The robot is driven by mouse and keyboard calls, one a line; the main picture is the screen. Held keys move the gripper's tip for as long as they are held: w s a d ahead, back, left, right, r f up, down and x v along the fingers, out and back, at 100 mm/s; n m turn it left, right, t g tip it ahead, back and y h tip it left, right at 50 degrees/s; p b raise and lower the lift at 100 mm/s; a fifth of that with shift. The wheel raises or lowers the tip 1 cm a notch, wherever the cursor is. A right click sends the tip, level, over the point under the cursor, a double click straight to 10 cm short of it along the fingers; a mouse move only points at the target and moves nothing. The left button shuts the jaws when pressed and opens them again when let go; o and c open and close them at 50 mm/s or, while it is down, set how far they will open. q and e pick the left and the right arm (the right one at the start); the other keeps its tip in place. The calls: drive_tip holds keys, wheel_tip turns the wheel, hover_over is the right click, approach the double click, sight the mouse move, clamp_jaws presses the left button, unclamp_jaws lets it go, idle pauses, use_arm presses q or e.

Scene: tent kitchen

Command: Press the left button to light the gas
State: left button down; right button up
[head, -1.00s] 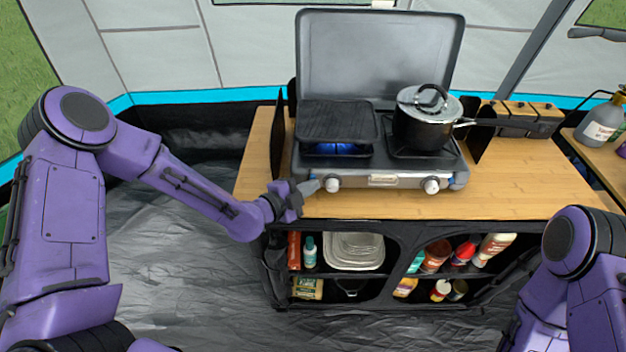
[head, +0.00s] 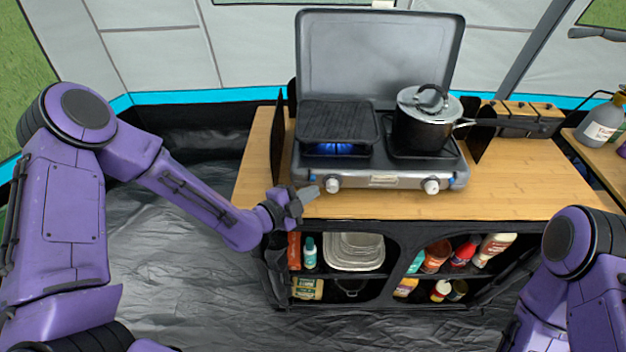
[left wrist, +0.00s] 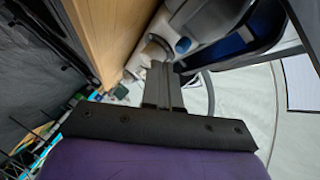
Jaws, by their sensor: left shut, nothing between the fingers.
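The gas stove (head: 385,181) stands on the wooden counter with its lid up. A blue flame (head: 336,149) shows under the griddle plate on the left burner. The left knob (head: 333,185) is on the front panel; it also shows in the left wrist view (left wrist: 155,50). The blue left button (left wrist: 183,45) sits beside that knob. My left gripper (head: 309,193) is shut and empty, just in front of and below the panel's left end. In the wrist view its fingers (left wrist: 160,75) point toward the knob and button and look apart from the button. My right gripper is out of view.
A black pot (head: 424,128) with a lid stands on the right burner, its handle pointing right. The griddle plate (head: 337,120) covers the left burner. Shelves under the counter (head: 540,195) hold bottles and containers. The counter's front right is clear.

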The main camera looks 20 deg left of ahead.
use_arm(q)
drive_tip(key=s, duration=0.2)
drive_tip(key=s+d, duration=0.1)
drive_tip(key=s, duration=0.1)
drive_tip(key=shift+s+d, duration=0.15)
drive_tip(key=shift+s, duration=0.05)
idle(0.6)
drive_tip(key=s+a+f+n+g+y+b, duration=0.1)
drive_tip(key=s+a+f+n+g+y, duration=0.2)
drive_tip(key=s+f+n, duration=0.45)
drive_tip(key=s+a+f+n+g+y+b, duration=0.1)
drive_tip(key=s+a+f+n+g+y, duration=0.3)
drive_tip(key=f, duration=0.6)
drive_tip(key=s+a+f+n+g+y, duration=0.1)
drive_tip(key=s+a+f+n, duration=0.2)
drive_tip(key=s+n, duration=0.3)
drive_tip(key=s+a+f+n+g+y+b, duration=0.1)
drive_tip(key=s+a+f+n+g+y, duration=0.1)
drive_tip(key=s+a+n, duration=0.3)
drive_tip(key=s+f+n, duration=0.1)
drive_tip(key=s, duration=0.3)
drive_tip(key=shift+s+y, duration=0.3)
drive_tip(key=shift+a+n, duration=0.1)
drive_tip(key=shift+n, duration=0.15)
